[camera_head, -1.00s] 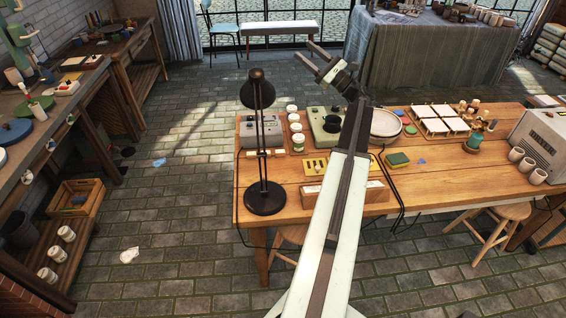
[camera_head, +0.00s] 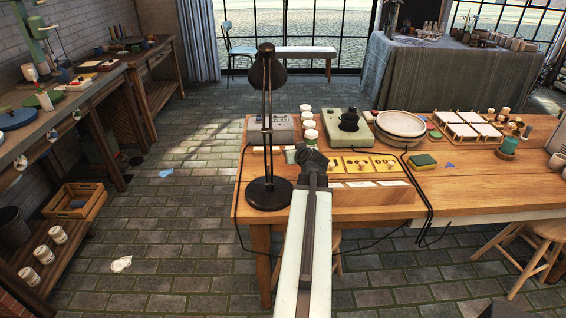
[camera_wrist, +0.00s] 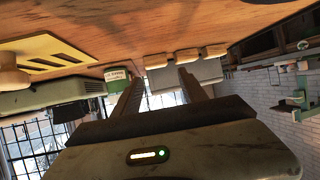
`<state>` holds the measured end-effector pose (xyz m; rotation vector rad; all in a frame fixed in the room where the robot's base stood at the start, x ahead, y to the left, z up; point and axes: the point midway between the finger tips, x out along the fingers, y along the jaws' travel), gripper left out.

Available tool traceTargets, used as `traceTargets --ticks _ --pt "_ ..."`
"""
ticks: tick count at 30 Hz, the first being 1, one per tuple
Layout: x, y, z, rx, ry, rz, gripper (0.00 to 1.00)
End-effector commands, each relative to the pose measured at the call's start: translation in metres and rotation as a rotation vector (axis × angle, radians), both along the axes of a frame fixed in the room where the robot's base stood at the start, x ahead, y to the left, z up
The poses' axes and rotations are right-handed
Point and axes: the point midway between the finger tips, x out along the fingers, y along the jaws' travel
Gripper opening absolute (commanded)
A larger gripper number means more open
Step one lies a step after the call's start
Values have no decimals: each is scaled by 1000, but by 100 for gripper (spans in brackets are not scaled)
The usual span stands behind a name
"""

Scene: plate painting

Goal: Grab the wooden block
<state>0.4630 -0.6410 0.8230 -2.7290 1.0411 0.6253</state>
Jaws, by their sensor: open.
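Several small pale wooden blocks (camera_wrist: 186,55) sit in a row on the table in the wrist view, which is upside down. They stand in front of a grey box, and one block (camera_head: 257,149) shows in the head view between the lamp and that box. I cannot tell which block the task names. My gripper (camera_wrist: 160,78) is open and empty, its two fingers pointing toward the row of blocks, apart from them. In the head view my gripper (camera_head: 308,158) is low over the table, right of the lamp; its fingers are mostly hidden by my wrist.
A black desk lamp (camera_head: 268,120) stands close left of my gripper. A yellow panel (camera_head: 365,164) lies to the right, with a green device (camera_head: 345,126) behind it. White jars (camera_head: 308,128) and a grey box (camera_head: 279,126) are beyond. Bare tabletop (camera_head: 460,185) is at the right.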

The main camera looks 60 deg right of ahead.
Motion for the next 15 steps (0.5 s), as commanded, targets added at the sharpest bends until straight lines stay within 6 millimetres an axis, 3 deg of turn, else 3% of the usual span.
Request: traceTargets --ticks 15 --pt "13 -35 -19 2 0 -20 50"
